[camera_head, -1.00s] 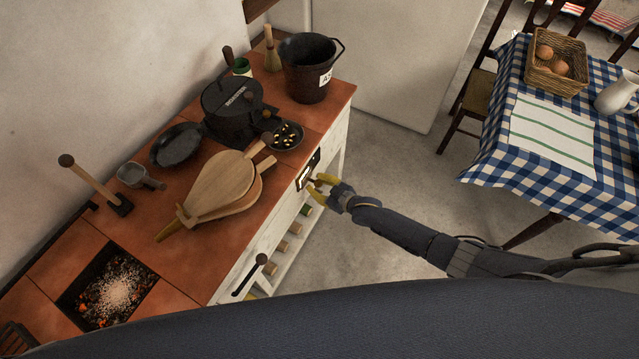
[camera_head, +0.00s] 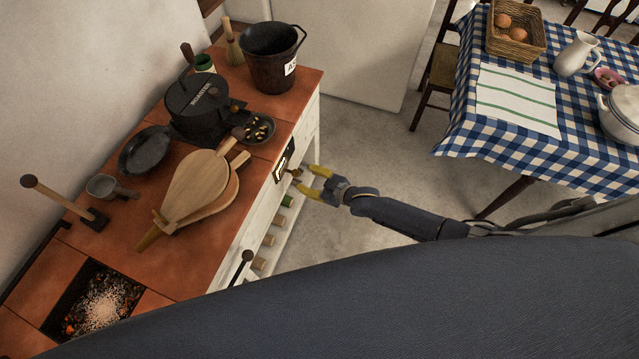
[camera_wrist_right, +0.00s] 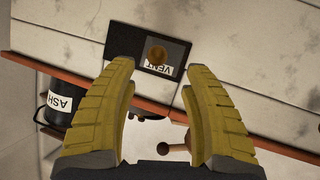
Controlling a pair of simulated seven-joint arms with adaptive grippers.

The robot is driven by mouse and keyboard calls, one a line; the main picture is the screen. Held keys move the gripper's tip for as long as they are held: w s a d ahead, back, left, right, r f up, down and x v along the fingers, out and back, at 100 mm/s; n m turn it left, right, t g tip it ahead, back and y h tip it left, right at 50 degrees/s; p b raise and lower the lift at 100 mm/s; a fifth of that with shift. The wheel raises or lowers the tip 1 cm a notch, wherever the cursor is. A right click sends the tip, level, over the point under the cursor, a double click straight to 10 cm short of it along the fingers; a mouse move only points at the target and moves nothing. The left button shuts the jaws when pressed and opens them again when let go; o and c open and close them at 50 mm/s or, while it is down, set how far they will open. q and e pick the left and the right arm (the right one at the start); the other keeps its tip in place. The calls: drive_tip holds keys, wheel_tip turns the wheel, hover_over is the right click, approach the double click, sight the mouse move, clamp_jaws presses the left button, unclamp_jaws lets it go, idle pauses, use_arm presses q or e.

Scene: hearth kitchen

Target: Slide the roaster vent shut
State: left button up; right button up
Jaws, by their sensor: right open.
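The vent (camera_head: 284,161) is a dark plate on the white front of the counter, just under its red top edge. In the right wrist view the dark plate (camera_wrist_right: 122,43) carries a partly covered VENT label and a round wooden knob (camera_wrist_right: 157,54). My right gripper (camera_head: 306,181) has yellow fingers and is open and empty, a little out from the plate. In the wrist view its spread fingers (camera_wrist_right: 160,90) point at the plate, with the knob between and beyond their tips. I cannot tell how far the vent is open. My left gripper is out of view.
The black roaster (camera_head: 197,105), wooden bellows (camera_head: 195,190), dark pan (camera_head: 145,152) and ash bucket (camera_head: 272,60) stand on the counter (camera_head: 85,245). Pegs stick out below the vent, and a dark handle (camera_head: 240,265) is nearby. A table with checked cloth (camera_head: 455,135) is at right; floor lies between.

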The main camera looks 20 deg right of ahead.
drive_tip(key=shift+v, duration=2.7)
drive_tip(key=d+f+g+h, duration=0.1)
drive_tip(key=d+f+h, duration=0.3)
drive_tip(key=d+f, duration=0.8)
drive_tip(key=s+d+f+m+g+h, duration=0.25)
drive_tip(key=s+d+f, duration=0.25)
drive_tip(key=s+f, duration=0.65)
drive_tip(key=s+f+m+g+h, duration=0.1)
drive_tip(key=s+f+g, duration=0.1)
drive_tip(key=s+f, duration=0.5)
drive_tip(key=s+f+m+g+h, duration=0.1)
drive_tip(key=s+f, duration=0.3)
drive_tip(key=s, duration=0.7)
drive_tip(key=s+a+f+g, duration=0.1)
drive_tip(key=s+a, duration=0.2)
drive_tip(key=s, duration=0.5)
drive_tip(key=s+a+f+m+g, duration=0.1)
drive_tip(key=s+a+f+g, duration=0.1)
drive_tip(key=s, duration=0.7)
drive_tip(key=shift+s+a, duration=0.3)
drive_tip(key=shift+a, duration=0.15)
drive_tip(key=shift+m, duration=0.25)
